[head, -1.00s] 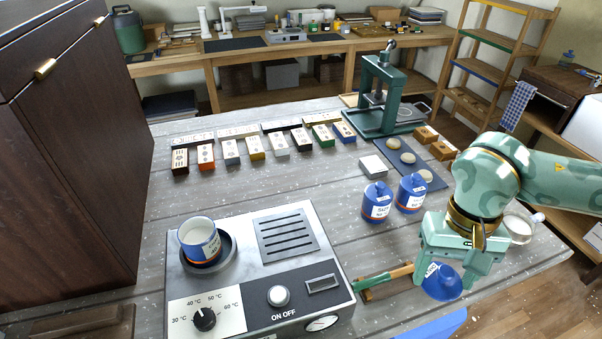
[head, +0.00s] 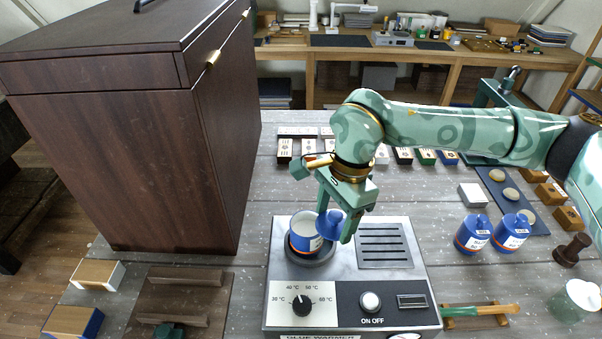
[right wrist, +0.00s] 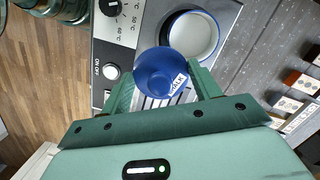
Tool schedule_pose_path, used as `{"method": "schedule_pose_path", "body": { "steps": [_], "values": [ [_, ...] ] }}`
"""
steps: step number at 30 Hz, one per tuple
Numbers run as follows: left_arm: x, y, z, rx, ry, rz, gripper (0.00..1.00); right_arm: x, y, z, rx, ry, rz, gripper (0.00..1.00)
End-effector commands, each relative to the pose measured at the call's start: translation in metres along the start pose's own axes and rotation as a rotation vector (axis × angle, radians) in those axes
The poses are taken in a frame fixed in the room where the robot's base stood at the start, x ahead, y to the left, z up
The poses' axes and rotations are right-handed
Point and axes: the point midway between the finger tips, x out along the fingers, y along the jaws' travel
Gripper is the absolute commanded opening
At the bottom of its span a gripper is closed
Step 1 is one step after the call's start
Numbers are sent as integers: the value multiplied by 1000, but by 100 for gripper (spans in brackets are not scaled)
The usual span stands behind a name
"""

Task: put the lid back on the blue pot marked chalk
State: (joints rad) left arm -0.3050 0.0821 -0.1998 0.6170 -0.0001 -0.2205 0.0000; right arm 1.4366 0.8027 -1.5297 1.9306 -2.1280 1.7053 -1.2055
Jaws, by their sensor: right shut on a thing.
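The open blue pot (head: 302,244) with a white inside and an orange band stands upright in the round well of the glue warmer (head: 345,275). Its mouth (right wrist: 192,36) is uncovered in the right wrist view. My right gripper (head: 338,226) is shut on the blue lid (head: 329,224), whose label reads CHALK in the right wrist view (right wrist: 165,72). The lid is at the pot's right side, overlapping its rim in both views; I cannot tell if they touch. Green parts at the bottom left may be my left gripper (head: 168,331), mostly cut off.
Two lidded blue pots (head: 473,234) (head: 510,233) stand to the right. A brush on a wooden rest (head: 480,311) lies right of the warmer. A tall dark cabinet (head: 150,150) blocks the left. Several small labelled boxes (head: 284,149) line the table behind my arm.

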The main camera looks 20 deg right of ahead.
Motion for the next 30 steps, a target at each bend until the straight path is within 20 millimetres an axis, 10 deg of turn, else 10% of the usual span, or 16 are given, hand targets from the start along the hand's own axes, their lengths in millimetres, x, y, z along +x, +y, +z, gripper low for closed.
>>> {"method": "schedule_pose_path", "body": {
  "steps": [12, 30],
  "values": [
    [-42, -2, -18, -2, 27, -3, 84, -35, -49, 31, 1182, 2, -181, 41],
    [-23, 0, -11, -1, 16, -1, 84, -4, -54, 29, 1348, 3, -202, 41]
  ]
}}
